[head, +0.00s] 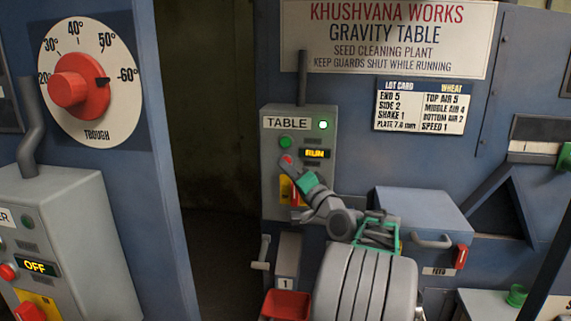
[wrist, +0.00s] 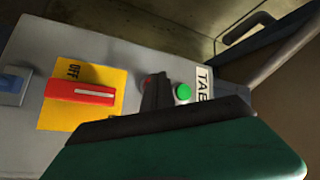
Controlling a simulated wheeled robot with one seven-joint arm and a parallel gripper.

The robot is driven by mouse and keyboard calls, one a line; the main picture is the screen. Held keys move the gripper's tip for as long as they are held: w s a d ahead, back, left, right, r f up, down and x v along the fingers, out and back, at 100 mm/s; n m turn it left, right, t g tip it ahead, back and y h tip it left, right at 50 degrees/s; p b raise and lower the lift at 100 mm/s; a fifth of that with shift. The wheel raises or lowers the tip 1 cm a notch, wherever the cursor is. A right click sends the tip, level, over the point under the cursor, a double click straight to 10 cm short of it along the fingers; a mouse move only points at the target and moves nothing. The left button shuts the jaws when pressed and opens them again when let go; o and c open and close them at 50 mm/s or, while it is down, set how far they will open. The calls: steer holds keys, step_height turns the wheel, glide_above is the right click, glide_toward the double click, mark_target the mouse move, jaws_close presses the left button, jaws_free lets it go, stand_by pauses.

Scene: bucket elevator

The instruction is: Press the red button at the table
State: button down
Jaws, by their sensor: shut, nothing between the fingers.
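The grey TABLE control box (head: 270,185) stands on the blue wall, its display reading RUN (head: 315,154) and a green lamp (head: 323,125) lit. Its red button (head: 286,158) sits below the green button (head: 285,146). My gripper (head: 290,167) is shut and empty, its tips at the red button. In the wrist view, the dark finger (wrist: 157,88) partly covers the red button (wrist: 146,81), beside the green button (wrist: 182,93). I cannot tell whether the tips touch the red button.
A red rotary switch (wrist: 80,92) on a yellow OFF plate (wrist: 55,116) is close to the finger. Another box with an OFF display (head: 38,267) stands at left, below the TROUGH dial (head: 112,58). A red tray (head: 287,305) sits below the table box.

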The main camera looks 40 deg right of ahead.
steer(key=shift+w+d, duration=0.3)
steer(key=shift+d, duration=0.05)
stand_by(0.7)
stand_by(0.4)
steer(key=shift+s+a+b, duration=0.5)
steer(key=shift+s+a, duration=0.05)
steer(key=shift+a, duration=0.1)
steer(key=s+a+b, duration=0.1)
steer(key=a, duration=0.1)
steer(key=s+a+b, duration=0.1)
steer(key=s+a, duration=0.1)
stand_by(0.8)
